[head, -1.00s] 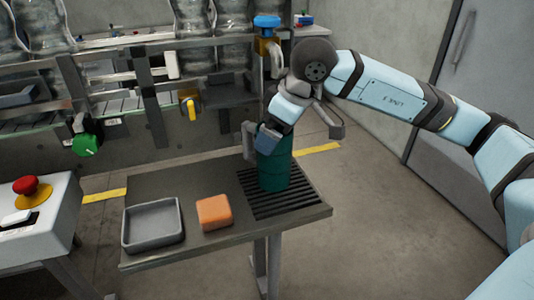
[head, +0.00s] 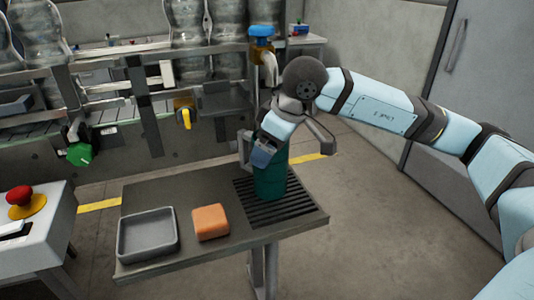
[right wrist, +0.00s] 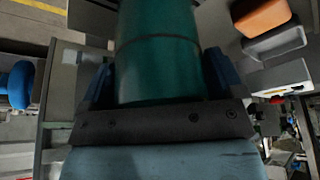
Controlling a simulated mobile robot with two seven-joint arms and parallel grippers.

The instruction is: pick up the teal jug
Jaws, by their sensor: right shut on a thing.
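The teal jug (head: 271,180) stands upright on the black slatted grate at the right end of the small table in the head view. My right gripper (head: 268,150) reaches it from above and behind, and my wrist hides its upper part. In the right wrist view the teal jug (right wrist: 158,60) fills the space between the two blue fingers of my right gripper (right wrist: 158,85), which is shut on it. I cannot see a gap under the jug. My left gripper is not in view.
On the table (head: 185,190) are a grey tray (head: 148,255) and an orange block (head: 211,222), left of the grate (head: 300,208). A machine with clear bottles, a green knob (head: 79,154) and a blue-topped valve (head: 262,32) stands behind. A red button (head: 19,196) is at left.

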